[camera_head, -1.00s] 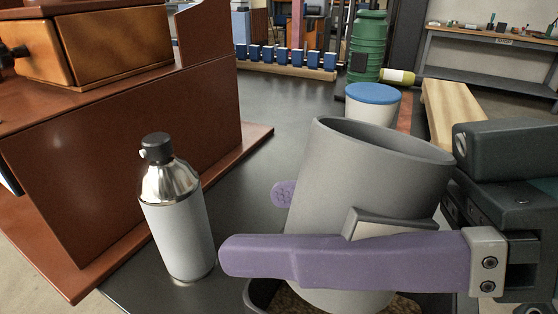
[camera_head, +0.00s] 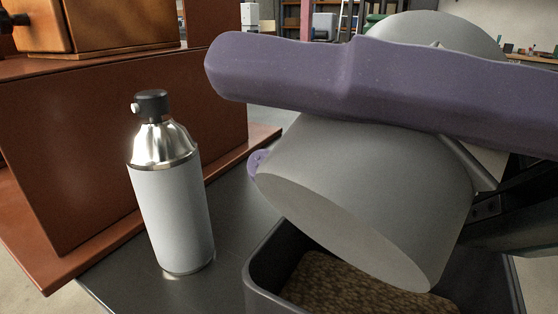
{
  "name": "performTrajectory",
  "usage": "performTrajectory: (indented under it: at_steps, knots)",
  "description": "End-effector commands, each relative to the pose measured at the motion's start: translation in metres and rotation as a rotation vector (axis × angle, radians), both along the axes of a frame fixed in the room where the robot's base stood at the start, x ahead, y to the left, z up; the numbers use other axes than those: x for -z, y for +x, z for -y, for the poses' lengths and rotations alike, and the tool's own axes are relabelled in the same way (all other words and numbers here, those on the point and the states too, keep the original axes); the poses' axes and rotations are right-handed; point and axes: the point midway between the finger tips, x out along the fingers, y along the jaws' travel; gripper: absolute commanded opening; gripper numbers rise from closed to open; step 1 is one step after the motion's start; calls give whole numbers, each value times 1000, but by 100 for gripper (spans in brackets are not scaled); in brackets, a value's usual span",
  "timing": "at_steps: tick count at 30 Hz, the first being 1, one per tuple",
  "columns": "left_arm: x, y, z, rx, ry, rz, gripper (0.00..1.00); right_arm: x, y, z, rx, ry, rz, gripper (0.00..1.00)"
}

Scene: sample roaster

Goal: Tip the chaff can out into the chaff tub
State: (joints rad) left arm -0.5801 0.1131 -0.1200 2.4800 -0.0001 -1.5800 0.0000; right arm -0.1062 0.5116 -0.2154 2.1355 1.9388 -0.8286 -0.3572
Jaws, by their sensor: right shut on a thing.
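The grey chaff can (camera_head: 365,185) is tilted steeply in my right gripper (camera_head: 240,108). Its flat base faces me at the lower left, and its mouth is turned away and hidden. One long purple finger crosses in front of the can. Only the tip of the other shows at the can's left side. The gripper is shut on the can. The dark chaff tub (camera_head: 262,270) is below the can, with brown flaky chaff (camera_head: 330,285) in it. The can hides much of the tub. My left gripper is not in view.
A white spray-type bottle (camera_head: 172,205) with a silver shoulder and black cap stands left of the tub on the dark tabletop (camera_head: 235,210). A large red-brown machine body (camera_head: 95,150) fills the left side. Bare tabletop shows between them.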

Motion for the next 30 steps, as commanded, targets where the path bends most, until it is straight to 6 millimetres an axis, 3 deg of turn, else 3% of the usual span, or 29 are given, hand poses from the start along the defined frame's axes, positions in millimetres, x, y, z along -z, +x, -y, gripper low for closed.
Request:
performTrajectory:
  at_steps: [18,30]
  knots:
    - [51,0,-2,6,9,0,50,5,11,12,1,465,-416,12]
    - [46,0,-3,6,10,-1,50,-14,23,26,-2,729,-657,12]
